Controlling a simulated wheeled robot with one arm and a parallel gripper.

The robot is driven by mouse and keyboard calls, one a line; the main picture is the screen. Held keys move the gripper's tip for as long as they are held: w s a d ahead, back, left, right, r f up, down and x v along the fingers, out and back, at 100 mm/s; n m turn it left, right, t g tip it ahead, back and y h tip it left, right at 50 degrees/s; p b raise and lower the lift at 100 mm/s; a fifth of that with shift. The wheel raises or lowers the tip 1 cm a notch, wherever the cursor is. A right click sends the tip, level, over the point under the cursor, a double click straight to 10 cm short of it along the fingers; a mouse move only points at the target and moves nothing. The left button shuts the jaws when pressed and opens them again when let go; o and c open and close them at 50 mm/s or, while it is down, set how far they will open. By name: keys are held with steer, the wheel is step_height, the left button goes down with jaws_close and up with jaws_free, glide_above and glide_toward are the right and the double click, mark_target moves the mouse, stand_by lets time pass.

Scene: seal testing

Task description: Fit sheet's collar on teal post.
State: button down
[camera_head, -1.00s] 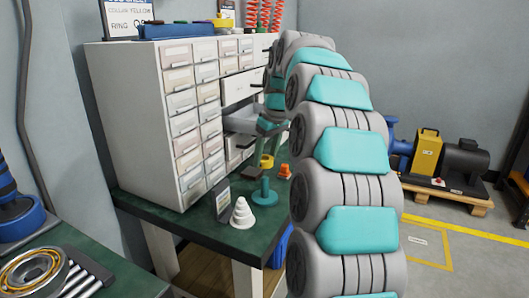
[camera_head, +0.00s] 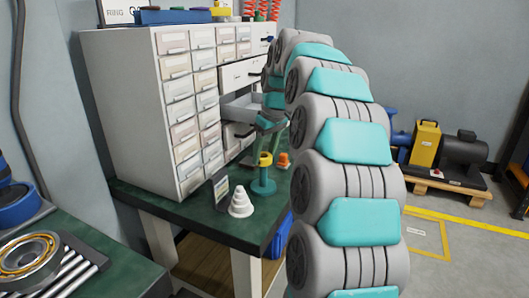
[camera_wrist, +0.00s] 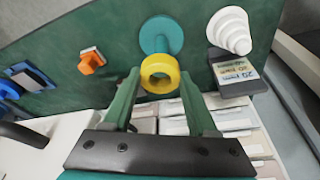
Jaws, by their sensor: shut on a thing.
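The yellow collar (camera_head: 265,159) is a thick ring. It also shows in the wrist view (camera_wrist: 160,72), between the tips of my gripper (camera_wrist: 160,85), which is shut on it. The teal post (camera_head: 263,181) stands upright on a round base on the green bench. In the wrist view the post (camera_wrist: 161,35) lies just beyond the collar. In the head view the collar is at the post's top; I cannot tell whether the post's tip is inside its hole. The sheet (camera_head: 116,13) on the cabinet is cut off at the frame's top; only part of its writing shows.
A white stepped cone (camera_head: 240,203) and a small sign (camera_head: 220,190) stand left of the post. An orange piece (camera_head: 283,160) is to its right. The drawer cabinet (camera_head: 130,115) rises behind, with drawers open near my arm. A blue-handled item (camera_wrist: 30,75) lies on the bench.

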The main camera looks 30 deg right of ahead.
mark_target(265, 164)
steer(key=shift+f+b, duration=0.7)
steer(key=shift+f, duration=1.2)
stand_by(0.4)
steer(key=shift+c, duration=0.6)
jaws_free()
steer(key=shift+r+p, duration=1.8)
steer(key=shift+r, duration=1.7)
